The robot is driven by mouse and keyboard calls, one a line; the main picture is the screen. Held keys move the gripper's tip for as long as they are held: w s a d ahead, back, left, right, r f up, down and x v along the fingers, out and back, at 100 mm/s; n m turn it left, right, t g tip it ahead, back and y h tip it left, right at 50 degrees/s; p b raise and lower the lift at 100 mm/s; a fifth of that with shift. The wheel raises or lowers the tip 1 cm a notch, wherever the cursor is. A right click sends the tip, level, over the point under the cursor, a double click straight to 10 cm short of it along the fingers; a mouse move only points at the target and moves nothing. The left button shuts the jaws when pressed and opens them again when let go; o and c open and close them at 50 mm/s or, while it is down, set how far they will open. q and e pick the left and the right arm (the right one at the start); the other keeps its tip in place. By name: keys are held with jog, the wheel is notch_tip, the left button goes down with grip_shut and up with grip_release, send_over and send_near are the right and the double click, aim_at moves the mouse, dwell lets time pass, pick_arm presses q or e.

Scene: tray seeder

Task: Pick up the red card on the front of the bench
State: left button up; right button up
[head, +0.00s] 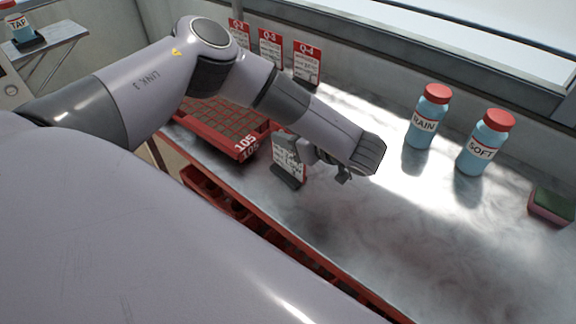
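A card (291,168) with printed text and a little red at its right edge stands upright in a dark holder (285,178) near the front of the bench (400,250). The end of my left arm reaches over the bench just to the right of the card. My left gripper (306,151) is beside the card's upper part and hides some of it. I cannot tell whether its fingers touch the card, or whether they are open or shut. My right gripper is out of view.
A red seed tray (248,153) marked 105 lies left of the card. Red-topped cards Q-2 (239,32), Q-3 (270,48) and Q-4 (306,62) stand behind. Bottles RAIN (423,132) and SOFT (479,164) and a sponge (553,205) are right. The front right bench is clear.

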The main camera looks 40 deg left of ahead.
pick_arm(q)
grip_shut()
jog(key=shift+r, duration=0.15)
